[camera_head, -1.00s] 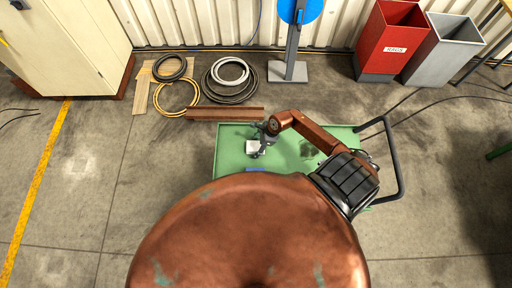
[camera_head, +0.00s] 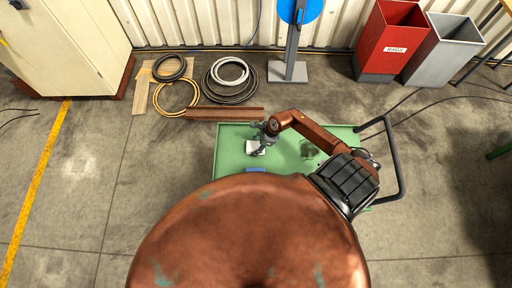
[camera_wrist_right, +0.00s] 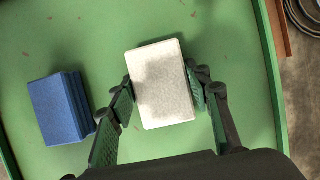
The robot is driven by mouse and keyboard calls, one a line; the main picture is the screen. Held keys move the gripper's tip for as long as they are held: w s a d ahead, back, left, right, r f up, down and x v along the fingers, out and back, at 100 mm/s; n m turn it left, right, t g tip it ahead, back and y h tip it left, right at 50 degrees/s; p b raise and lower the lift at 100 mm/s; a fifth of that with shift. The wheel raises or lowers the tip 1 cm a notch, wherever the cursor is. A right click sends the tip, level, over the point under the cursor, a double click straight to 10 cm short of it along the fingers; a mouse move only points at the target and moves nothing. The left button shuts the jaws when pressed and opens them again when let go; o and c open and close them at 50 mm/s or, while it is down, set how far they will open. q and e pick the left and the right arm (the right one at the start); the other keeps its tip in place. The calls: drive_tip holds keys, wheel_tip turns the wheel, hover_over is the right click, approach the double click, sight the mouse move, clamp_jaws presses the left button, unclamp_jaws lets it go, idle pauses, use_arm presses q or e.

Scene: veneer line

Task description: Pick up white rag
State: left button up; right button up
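The white rag (camera_wrist_right: 162,84) is a pale, flat folded block with rounded corners on the green cart top. It also shows in the head view (camera_head: 254,148), partly covered by my right gripper. My right gripper (camera_wrist_right: 160,80) is over the rag, with one finger along each side of it. The fingers are spread about as wide as the rag, and the fingertips are very near its edges; I cannot tell whether they touch. In the head view the right gripper (camera_head: 262,138) reaches in from the right. My left gripper is not in view.
A blue folded stack (camera_wrist_right: 60,108) lies left of the rag in the wrist view. The green cart (camera_head: 232,135) has a raised rim and a dark handle (camera_head: 397,160) at right. A brown beam (camera_head: 225,114) and coiled hoses (camera_head: 230,80) lie on the floor behind it.

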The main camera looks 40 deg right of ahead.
drive_tip(key=shift+s+f, duration=0.1)
drive_tip(key=c, duration=0.6)
drive_tip(key=shift+r+p, duration=0.25)
drive_tip(key=shift+p, duration=0.15)
drive_tip(key=shift+d+r+b, duration=0.15)
drive_tip(key=shift+r+b, duration=0.15)
drive_tip(key=b+v, duration=0.1)
drive_tip(key=v, duration=0.3)
drive_tip(key=d+b+v, duration=0.1)
drive_tip(key=v, duration=0.3)
drive_tip(key=shift+d+f+b, duration=0.15)
drive_tip(key=shift+f+b, duration=0.05)
drive_tip(key=shift+b, duration=0.1)
drive_tip(key=s+d+r+b, duration=0.1)
drive_tip(key=d+r, duration=0.1)
drive_tip(key=d, duration=0.1)
drive_tip(key=s+d+r, duration=0.1)
drive_tip(key=d, duration=0.1)
drive_tip(key=s+d+r+b, duration=0.1)
drive_tip(key=s+d+r, duration=0.1)
drive_tip(key=d, duration=0.1)
drive_tip(key=shift+d+r+b, duration=0.3)
drive_tip(key=shift+d+b, duration=0.05)
